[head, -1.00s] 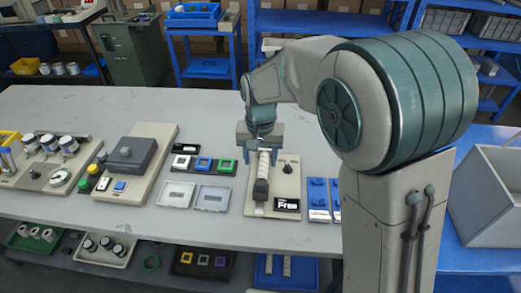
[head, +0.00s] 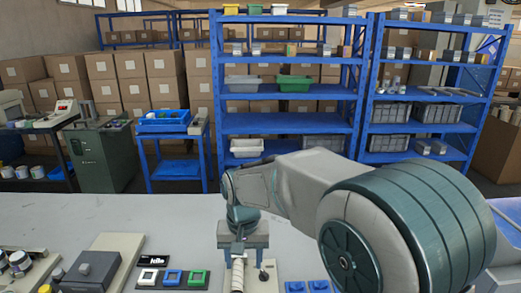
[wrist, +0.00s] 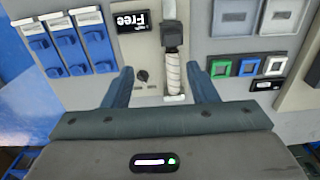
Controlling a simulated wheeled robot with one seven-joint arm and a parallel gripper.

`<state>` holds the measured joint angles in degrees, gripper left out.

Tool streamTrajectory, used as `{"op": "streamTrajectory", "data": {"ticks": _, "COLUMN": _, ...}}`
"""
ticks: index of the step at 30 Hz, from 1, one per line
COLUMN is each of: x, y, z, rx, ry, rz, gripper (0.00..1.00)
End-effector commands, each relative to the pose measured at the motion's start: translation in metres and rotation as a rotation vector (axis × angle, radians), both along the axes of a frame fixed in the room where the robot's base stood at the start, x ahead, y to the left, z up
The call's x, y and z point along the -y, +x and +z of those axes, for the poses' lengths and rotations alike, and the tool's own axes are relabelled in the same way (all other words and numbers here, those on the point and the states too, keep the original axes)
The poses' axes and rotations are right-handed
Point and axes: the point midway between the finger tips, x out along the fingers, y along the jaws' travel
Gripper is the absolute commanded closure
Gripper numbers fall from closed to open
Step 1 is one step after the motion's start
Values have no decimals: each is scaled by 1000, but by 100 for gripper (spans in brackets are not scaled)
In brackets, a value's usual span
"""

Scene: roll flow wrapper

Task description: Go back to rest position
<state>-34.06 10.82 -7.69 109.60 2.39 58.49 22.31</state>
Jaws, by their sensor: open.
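My gripper (head: 243,250) is over the pale board on the white table (head: 60,215). In the wrist view its two fingers (wrist: 158,75) are spread apart, with nothing held between them. A white, spiral-wrapped roll (wrist: 169,76) lies on the board (wrist: 147,55) between the finger lines as seen from the wrist, under a dark holder (wrist: 171,38). The roll also shows below my gripper in the head view (head: 238,274). The height gap between fingers and roll is hard to judge. A black "Free" sign (wrist: 132,22) is beside the holder.
White, blue and green square frames (head: 172,277) lie left of the board. Blue blocks (wrist: 70,47) stand on its other side. A dark grey box (head: 90,270) is further left. Blue shelves (head: 290,122) and stacked cartons (head: 150,92) stand behind the table. The table's back strip is bare.

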Motion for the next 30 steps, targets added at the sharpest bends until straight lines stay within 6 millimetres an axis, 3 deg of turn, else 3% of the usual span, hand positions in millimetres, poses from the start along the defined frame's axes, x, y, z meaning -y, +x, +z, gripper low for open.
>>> {"op": "streamTrajectory", "data": {"ticks": 1, "x": 22, "y": -6, "z": 10, "rx": 16, "ry": 13, "rz": -14, "gripper": 47}}
{"op": "streamTrajectory", "data": {"ticks": 6, "x": 84, "y": -36, "z": 30, "rx": 73, "ry": 40, "rz": -28, "gripper": 47}}
{"op": "streamTrajectory", "data": {"ticks": 15, "x": 167, "y": -109, "z": 38, "rx": 185, "ry": 29, "rz": -46, "gripper": 47}}
{"op": "streamTrajectory", "data": {"ticks": 21, "x": 193, "y": -144, "z": 31, "rx": 234, "ry": 0, "rz": -53, "gripper": 47}}
{"op": "streamTrajectory", "data": {"ticks": 30, "x": 200, "y": -155, "z": 28, "rx": 247, "ry": -11, "rz": -51, "gripper": 47}}
